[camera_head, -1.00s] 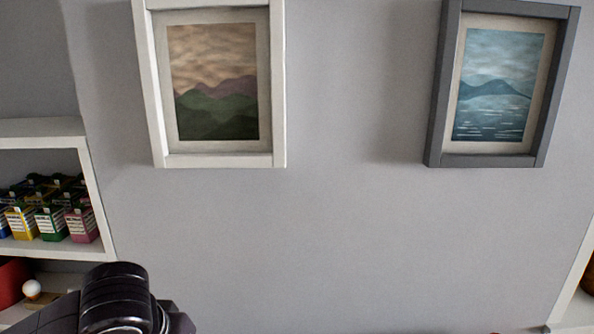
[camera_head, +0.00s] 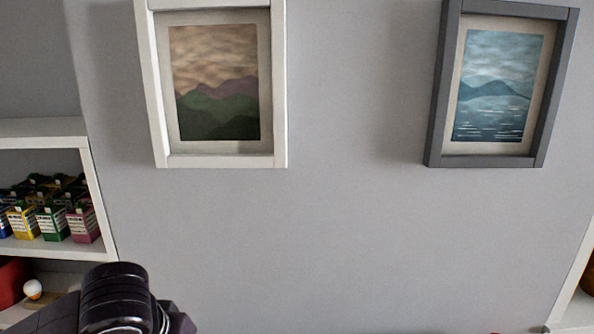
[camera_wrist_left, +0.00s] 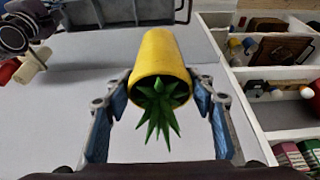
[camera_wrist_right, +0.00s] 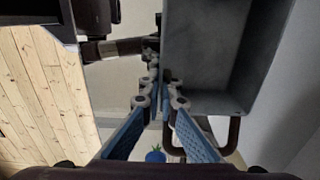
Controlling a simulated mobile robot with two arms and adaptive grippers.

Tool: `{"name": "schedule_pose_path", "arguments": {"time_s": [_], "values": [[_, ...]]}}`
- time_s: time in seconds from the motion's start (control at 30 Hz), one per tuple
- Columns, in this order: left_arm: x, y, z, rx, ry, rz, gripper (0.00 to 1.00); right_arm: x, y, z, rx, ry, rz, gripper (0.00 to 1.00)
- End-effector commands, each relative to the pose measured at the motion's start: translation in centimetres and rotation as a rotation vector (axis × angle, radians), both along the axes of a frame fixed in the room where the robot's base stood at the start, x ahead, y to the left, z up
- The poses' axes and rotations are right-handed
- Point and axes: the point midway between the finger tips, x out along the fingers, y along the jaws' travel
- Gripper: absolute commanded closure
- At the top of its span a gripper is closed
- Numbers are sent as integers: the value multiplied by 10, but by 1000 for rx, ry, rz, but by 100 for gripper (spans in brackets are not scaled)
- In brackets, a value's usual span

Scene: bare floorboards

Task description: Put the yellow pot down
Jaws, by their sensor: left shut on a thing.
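The yellow pot (camera_wrist_left: 161,58) is in the left wrist view, lying tilted with its mouth towards the camera and a green spiky plant (camera_wrist_left: 160,112) sticking out. My left gripper (camera_wrist_left: 158,90) is shut on it, one finger on each side. What is under the pot cannot be made out. In the right wrist view my right gripper (camera_wrist_right: 160,98) has its fingers close together, on either side of the edge of a grey bin (camera_wrist_right: 207,50). Whether they touch it cannot be told. The head view shows neither the pot nor the fingertips.
A white shelf (camera_head: 45,132) with several small cartons (camera_head: 50,222) stands at the left in the head view. Two framed pictures (camera_head: 213,160) hang on the grey wall. White shelf compartments (camera_wrist_left: 272,110) with small items are right of the pot in the left wrist view.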

Motion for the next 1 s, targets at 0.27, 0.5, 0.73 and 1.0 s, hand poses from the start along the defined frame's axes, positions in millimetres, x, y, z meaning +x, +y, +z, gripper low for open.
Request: {"name": "schedule_pose_path", "arguments": {"time_s": [0.27,0.5,0.73,1.0], "values": [[1,0,1,-1,-3,1,88,0,-1,0,-1,-1,0,100],[1,0,1,-1,-2,0,88,0,-1,0,-2,-1,0,100],[6,-6,-16,-1,3,-68,88,0,-1,0,-2,-1,0,100],[28,-22,-89,-3,8,-346,88,0,-1,0,-1,-1,0,100]]}}
